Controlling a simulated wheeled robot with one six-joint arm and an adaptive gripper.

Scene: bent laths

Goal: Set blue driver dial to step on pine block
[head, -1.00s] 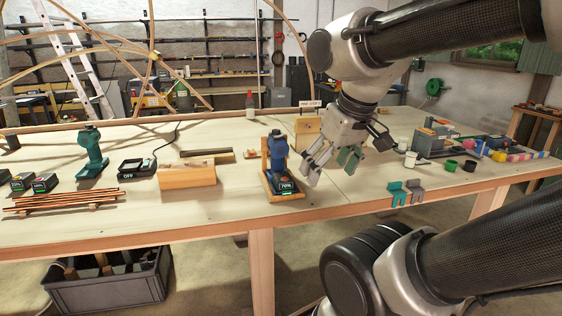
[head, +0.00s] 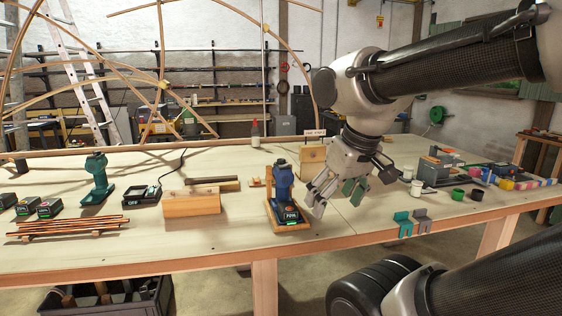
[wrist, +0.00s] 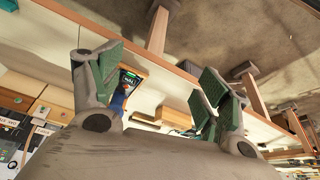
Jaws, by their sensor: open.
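The blue driver (head: 282,183) stands upright in a wooden cradle (head: 290,226) near the front edge of the workbench. Its battery base has a lit green strip and a label reading about 70%. The dial is too small to make out. My gripper (head: 338,198) is open and empty, just right of the driver and apart from it. In the wrist view, the driver (wrist: 119,100) shows beside the left green-padded finger. A pine block (head: 192,203) lies left of the driver. Another wooden block (head: 312,158) stands behind, under a small sign I cannot read.
A teal driver (head: 97,180), a charger (head: 142,195), battery packs (head: 49,208) and copper-coloured rods (head: 68,227) are at left. Teal and grey clips (head: 403,224) sit on the front edge. White, green and black cups (head: 458,195) are at right. The bench front centre is clear.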

